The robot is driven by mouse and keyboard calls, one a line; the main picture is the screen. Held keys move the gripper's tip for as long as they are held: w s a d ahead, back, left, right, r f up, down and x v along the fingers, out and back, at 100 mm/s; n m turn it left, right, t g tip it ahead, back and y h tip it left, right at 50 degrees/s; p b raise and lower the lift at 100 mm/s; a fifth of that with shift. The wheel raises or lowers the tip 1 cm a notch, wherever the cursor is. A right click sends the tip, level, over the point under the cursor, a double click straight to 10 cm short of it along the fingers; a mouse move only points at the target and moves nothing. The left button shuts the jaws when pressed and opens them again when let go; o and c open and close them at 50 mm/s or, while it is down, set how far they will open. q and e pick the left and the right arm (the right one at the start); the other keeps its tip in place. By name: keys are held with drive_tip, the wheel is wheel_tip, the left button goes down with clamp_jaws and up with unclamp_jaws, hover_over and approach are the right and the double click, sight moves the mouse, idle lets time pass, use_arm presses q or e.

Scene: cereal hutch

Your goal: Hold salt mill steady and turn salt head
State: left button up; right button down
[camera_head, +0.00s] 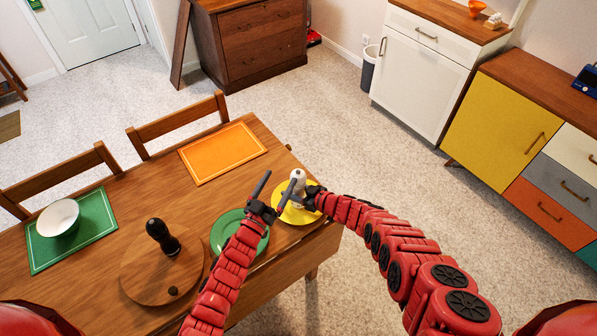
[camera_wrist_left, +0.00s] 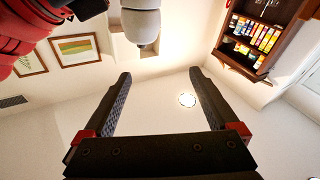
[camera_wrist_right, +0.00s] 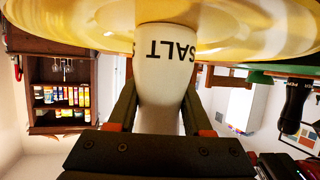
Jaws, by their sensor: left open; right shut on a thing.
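The white salt mill (camera_head: 298,175) stands upright over the yellow plate (camera_head: 307,218) at the table's right corner. My right gripper (camera_head: 306,194) is shut on the mill's body from the right. In the right wrist view, the mill body (camera_wrist_right: 163,85) with upside-down SALT lettering sits between the jaws. My left gripper (camera_head: 277,190) is open and empty, just left of the mill, with its fingers pointing up. In the left wrist view, the mill's head (camera_wrist_left: 141,26) is at the top, outside the open jaws (camera_wrist_left: 158,85). The mill's base is partly hidden in the head view.
A green plate (camera_head: 228,226) lies under my left forearm. A dark mill (camera_head: 161,237) stands on a round wooden board (camera_head: 145,284). An orange mat (camera_head: 222,152) and a green mat (camera_head: 101,214) with a white bowl (camera_head: 58,217) lie further off. Two chairs stand along the far edge.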

sight(301, 170)
use_arm(q)
drive_tip(key=s+d+f+n+g+y, duration=0.1)
drive_tip(key=s+d+f+n+y, duration=0.1)
drive_tip(key=d+f+y, duration=0.15)
drive_tip(key=x, duration=1)
drive_tip(key=shift+w+d+f+h, duration=0.15)
drive_tip(key=shift+w+f+h, duration=0.1)
drive_tip(key=shift+w+h, duration=0.15)
drive_tip(key=c, duration=1.4)
drive_tip(key=shift+o, duration=0.2)
drive_tip(key=shift+h, duration=0.35)
